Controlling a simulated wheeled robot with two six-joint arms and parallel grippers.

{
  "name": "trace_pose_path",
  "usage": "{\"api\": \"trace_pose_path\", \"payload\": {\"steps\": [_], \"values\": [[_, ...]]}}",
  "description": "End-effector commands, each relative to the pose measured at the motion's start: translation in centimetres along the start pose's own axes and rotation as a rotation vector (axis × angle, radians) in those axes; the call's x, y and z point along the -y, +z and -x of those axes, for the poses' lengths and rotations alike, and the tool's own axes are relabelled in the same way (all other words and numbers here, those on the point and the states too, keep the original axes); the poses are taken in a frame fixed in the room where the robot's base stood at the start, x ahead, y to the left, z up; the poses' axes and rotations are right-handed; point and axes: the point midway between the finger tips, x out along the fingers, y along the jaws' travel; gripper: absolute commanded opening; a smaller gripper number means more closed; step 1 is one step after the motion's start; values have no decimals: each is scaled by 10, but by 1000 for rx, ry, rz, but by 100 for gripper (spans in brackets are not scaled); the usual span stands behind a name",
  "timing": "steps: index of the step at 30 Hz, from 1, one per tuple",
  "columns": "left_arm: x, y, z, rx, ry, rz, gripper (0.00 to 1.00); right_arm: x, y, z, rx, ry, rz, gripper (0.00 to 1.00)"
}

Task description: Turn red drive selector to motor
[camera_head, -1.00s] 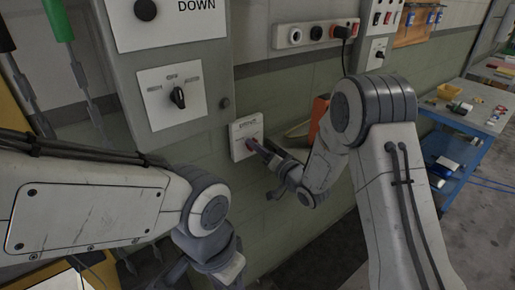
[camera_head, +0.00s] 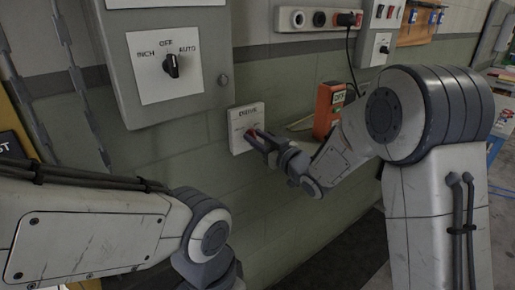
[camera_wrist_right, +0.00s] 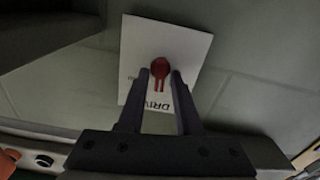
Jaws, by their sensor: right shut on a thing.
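The red drive selector (camera_wrist_right: 160,68) is a small red knob on a white plate (camera_head: 241,118) on the green block wall. The plate carries a dark heading, partly readable as DRIVE in the right wrist view. My right gripper (camera_head: 256,135) reaches the knob from the right. In the right wrist view its two dark fingers (camera_wrist_right: 161,82) are shut on the knob, one on each side. The smaller markings around the knob are too small or hidden to read. My left arm is at the lower left, and its gripper is out of the frame.
A grey cabinet with a black INCH/OFF/AUTO knob (camera_head: 171,66) hangs above and left of the plate. An orange box (camera_head: 328,110) stands on the right. A socket strip (camera_head: 318,19) runs along the wall above. A blue bench (camera_head: 494,148) is at far right.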

Motion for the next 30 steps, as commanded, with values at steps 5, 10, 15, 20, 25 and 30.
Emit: {"api": "trace_pose_path", "payload": {"steps": [5, 10, 15, 20, 25, 30], "values": [[2, 2, -29, 0, 0, 0, 50, 0, 4, 0, -4, 5, 171, 0], [4, 3, -49, 0, 0, 0, 50, 0, 4, 0, -4, 6, 325, 0], [5, 4, -66, 0, 0, 0, 50, 1, 4, 0, -4, 6, 461, 0], [6, 4, -78, 0, 0, 0, 50, 2, 3, 0, -3, 5, 561, 0], [6, 5, -86, 0, 0, 0, 50, 2, 2, 0, -2, 5, 633, 0], [6, 5, -89, 0, 0, 0, 50, 2, 1, 0, -1, 4, 672, 0]]}}
